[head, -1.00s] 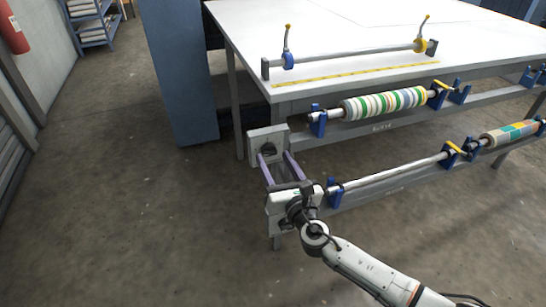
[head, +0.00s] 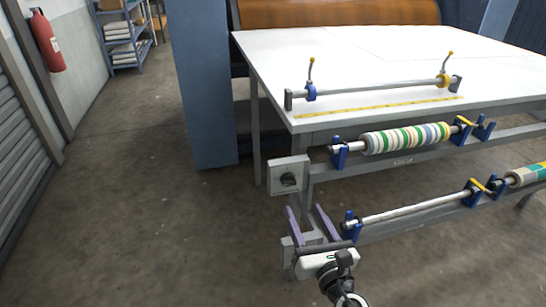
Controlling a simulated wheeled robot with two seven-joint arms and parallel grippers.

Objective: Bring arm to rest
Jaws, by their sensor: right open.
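My right gripper (head: 312,222) shows at the lower middle of the head view, with two purple fingers spread apart and nothing between them. Its white body (head: 322,262) is below the fingers. It is in front of the left end of the lower rail, left of the bare lower roller bar (head: 415,208). From this view I cannot tell whether it touches the frame. My left gripper is not in view.
A white table (head: 370,65) carries a bar with two upright levers and a yellow measuring strip (head: 380,107). A striped roll (head: 405,138) hangs on the upper rail in blue brackets. A blue column (head: 203,90) stands left. The floor (head: 150,220) at left is clear.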

